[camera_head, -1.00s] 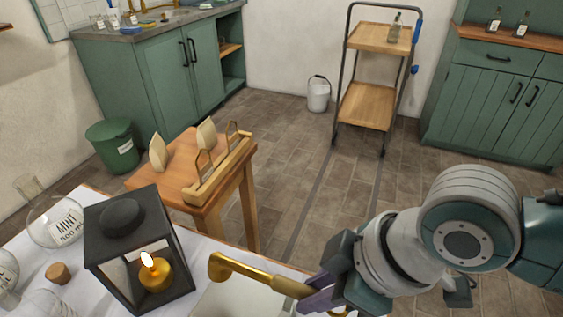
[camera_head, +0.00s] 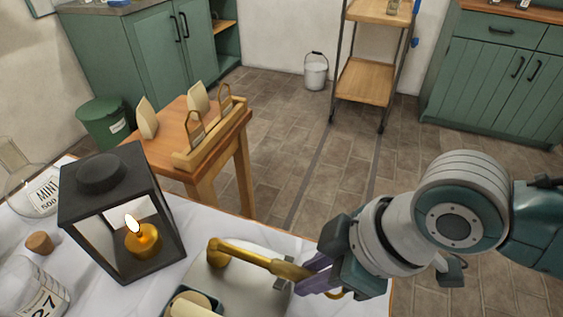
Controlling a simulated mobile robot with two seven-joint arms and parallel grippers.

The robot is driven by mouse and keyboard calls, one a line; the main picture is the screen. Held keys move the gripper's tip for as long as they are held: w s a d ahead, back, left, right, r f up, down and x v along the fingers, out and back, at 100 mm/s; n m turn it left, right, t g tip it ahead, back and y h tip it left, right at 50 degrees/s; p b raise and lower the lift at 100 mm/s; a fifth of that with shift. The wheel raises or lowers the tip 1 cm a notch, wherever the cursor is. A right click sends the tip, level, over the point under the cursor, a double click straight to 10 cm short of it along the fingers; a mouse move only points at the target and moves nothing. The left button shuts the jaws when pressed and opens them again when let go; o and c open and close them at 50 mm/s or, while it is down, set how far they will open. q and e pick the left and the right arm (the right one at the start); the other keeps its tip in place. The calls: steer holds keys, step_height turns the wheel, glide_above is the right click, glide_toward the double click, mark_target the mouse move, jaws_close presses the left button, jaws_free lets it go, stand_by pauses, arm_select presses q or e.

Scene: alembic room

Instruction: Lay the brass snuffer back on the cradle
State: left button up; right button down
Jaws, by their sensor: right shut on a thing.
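The brass snuffer (camera_head: 246,257) is held in my right gripper (camera_head: 312,276), whose purple fingers are shut on its handle. Its cup end points left, over a pale grey plate (camera_head: 208,284) on the white-covered table; I cannot tell whether it touches. A ring of the handle shows beyond the fingers. A wooden bar with two upright loops (camera_head: 190,160), which looks like the cradle, stands on the small wooden table behind, with no snuffer on it. My left gripper is not in view.
A black lantern (camera_head: 150,262) with a lit yellow candle (camera_head: 143,240) stands left of the snuffer. A cork (camera_head: 39,242) and labelled glassware (camera_head: 38,190) are farther left. Two pale wedge-shaped pieces (camera_head: 147,119) stand behind the loops.

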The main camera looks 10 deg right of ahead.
steer(key=shift+d+f, duration=0.1)
steer(key=shift+f, duration=0.15)
stand_by(0.6)
steer(key=c, duration=0.7)
jaws_free()
steer(key=shift+o, duration=0.2)
steer(key=shift+r, duration=0.1)
